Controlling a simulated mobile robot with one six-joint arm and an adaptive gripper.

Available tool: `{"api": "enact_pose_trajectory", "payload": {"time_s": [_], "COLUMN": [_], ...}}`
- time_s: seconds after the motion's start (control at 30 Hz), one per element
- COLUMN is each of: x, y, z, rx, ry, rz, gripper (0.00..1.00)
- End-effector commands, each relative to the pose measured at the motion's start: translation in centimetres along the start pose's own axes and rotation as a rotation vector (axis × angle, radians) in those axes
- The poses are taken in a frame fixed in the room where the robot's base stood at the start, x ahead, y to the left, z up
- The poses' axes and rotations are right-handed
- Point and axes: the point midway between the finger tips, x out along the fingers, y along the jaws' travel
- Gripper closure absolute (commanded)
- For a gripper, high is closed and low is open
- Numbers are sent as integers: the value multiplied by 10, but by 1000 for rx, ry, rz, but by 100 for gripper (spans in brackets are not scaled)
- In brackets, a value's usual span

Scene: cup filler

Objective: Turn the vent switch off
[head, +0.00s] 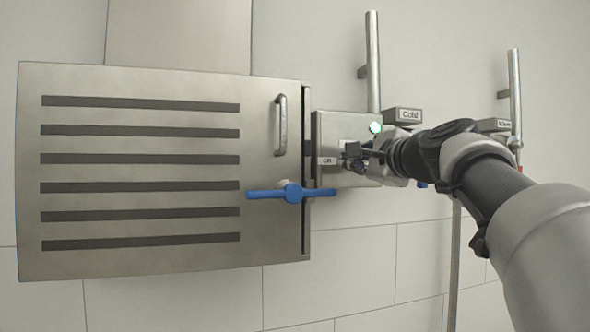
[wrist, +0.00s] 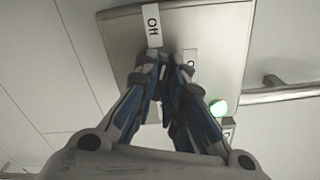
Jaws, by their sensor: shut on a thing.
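The vent switch's metal box (head: 333,130) is on the wall right of the louvred cabinet. A green lamp (head: 376,127) glows at its upper right; it also shows in the wrist view (wrist: 218,108). A small "Off" label (head: 327,160) is on the box's left side; in the wrist view (wrist: 152,26) it appears upside down, just beyond the fingertips. My gripper (head: 356,154) comes from the right and is at the front of the box. In the wrist view its fingers (wrist: 160,76) are closed together on the switch's knob, which they mostly hide.
The cabinet (head: 262,230) with a blue lever (head: 292,193) and door handle (head: 281,125) stands close on the left. A vertical metal bar (head: 373,62) rises above the box, beside a "Cold" sign (head: 410,115). Another bar (head: 515,90) is farther right. Bare tiled wall lies below.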

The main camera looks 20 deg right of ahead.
Motion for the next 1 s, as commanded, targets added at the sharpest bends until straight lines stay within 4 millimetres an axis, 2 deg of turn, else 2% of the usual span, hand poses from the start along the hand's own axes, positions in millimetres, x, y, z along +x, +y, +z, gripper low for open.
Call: {"api": "enact_pose_trajectory", "payload": {"time_s": [0.2, 0.5, 1.0], "x": [0, 0, 0], "y": [2, 3, 3], "z": [0, 0, 0], "rx": [-173, -324, -379], "ry": [-3, -2, -2], "rz": [-1, 1, 4], "gripper": [100, 100, 100]}}
